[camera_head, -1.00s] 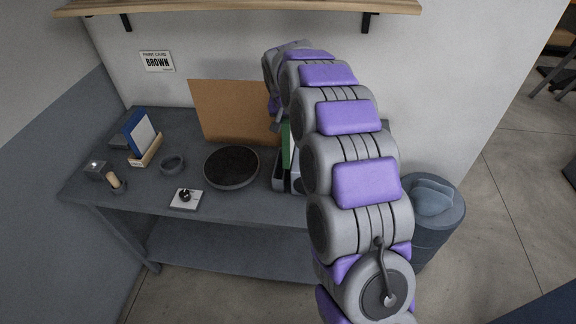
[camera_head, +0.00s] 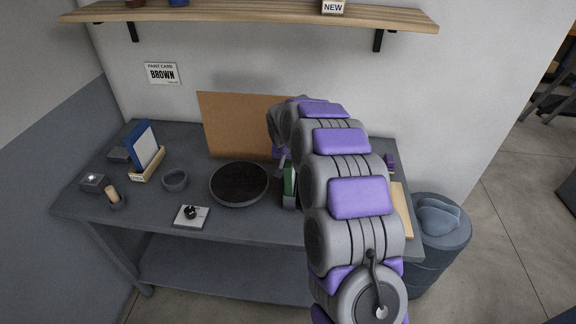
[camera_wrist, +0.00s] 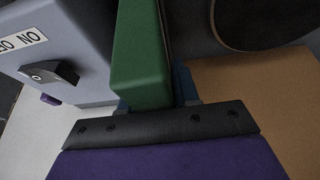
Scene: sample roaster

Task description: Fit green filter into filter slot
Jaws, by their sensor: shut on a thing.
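The green filter (camera_wrist: 141,55) is a long block running away from my gripper in the wrist view. In the head view its green side (camera_head: 290,179) shows upright, just left of my arm. My gripper (camera_wrist: 158,103) is shut on its near end; in the head view the fingers are mostly hidden by my arm. A grey machine (camera_wrist: 75,45) with a black knob (camera_wrist: 50,73) and a white label is directly left of the filter in the wrist view. The filter's lower end is at a dark housing (camera_head: 291,202); the slot opening and how deep the filter sits cannot be seen.
A round dark pan (camera_head: 238,184) is left of the filter. A brown board (camera_head: 232,125) leans on the wall behind. A white switch box (camera_head: 191,216), a ring (camera_head: 175,180) and a card holder (camera_head: 147,163) are further left. A bin (camera_head: 436,245) stands right of the bench.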

